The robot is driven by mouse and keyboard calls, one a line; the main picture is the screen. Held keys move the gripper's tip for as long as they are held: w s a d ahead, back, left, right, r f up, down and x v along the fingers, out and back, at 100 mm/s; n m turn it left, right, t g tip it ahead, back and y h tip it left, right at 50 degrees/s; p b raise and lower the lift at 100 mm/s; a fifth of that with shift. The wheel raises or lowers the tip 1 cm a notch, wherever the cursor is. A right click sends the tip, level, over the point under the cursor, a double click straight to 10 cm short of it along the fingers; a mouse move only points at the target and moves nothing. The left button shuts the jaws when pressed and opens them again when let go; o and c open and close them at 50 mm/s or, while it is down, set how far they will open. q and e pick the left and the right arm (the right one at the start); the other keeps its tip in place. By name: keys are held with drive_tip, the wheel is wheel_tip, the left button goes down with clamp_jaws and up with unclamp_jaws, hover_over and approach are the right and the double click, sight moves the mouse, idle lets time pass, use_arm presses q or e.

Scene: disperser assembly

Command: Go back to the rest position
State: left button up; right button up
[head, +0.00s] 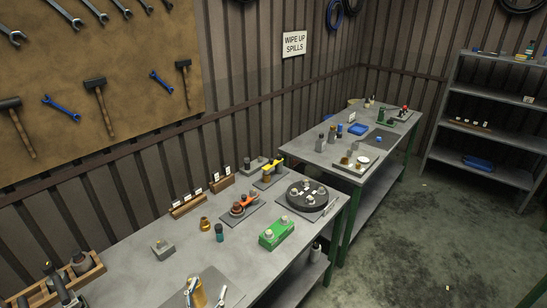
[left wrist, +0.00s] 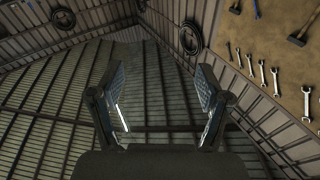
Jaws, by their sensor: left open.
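My left gripper (left wrist: 160,75) shows in the left wrist view with its two dark fingers spread apart and nothing between them. It points up toward the ribbed wall and ceiling, clear of any object. My right gripper is not in view.
The near bench (head: 130,270) holds a green box (head: 276,233), a black round fixture (head: 308,195) and a brass cylinder (head: 196,294). A second bench (head: 300,148) and a shelf (head: 480,150) stand beyond. A pegboard (head: 110,65) hangs behind. The floor at right is open.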

use_arm(q)
drive_tip(key=s+a+f+n+g+y, duration=0.25)
drive_tip(key=s+f+g, duration=0.2)
drive_tip(key=f, duration=0.35)
drive_tip(key=s+a+f+n+g+y, duration=0.1)
drive_tip(key=s+a+f+g+y, duration=0.25)
drive_tip(key=f, duration=0.55)
drive_tip(key=s+d+f+m+g+h, duration=0.1)
drive_tip(key=s+f+g, duration=0.3)
drive_tip(key=s, duration=0.5)
drive_tip(key=s+d+f+m+g+h, duration=0.15)
drive_tip(key=s+f+g, duration=0.25)
drive_tip(key=s, duration=0.4)
drive_tip(key=s+f+g, duration=0.1)
drive_tip(key=s+f, duration=0.1)
drive_tip(key=f, duration=1.3)
drive_tip(key=s+f, duration=0.2)
drive_tip(key=f, duration=1.2)
drive_tip(key=s+a+f+g, duration=0.1)
drive_tip(key=s+a+f, duration=0.1)
drive_tip(key=s+f, duration=1.1)
drive_tip(key=s+y, duration=0.1)
drive_tip(key=s, duration=0.2)
drive_tip(key=shift+s+a+f, duration=0.3)
drive_tip(key=shift+s+a, duration=0.05)
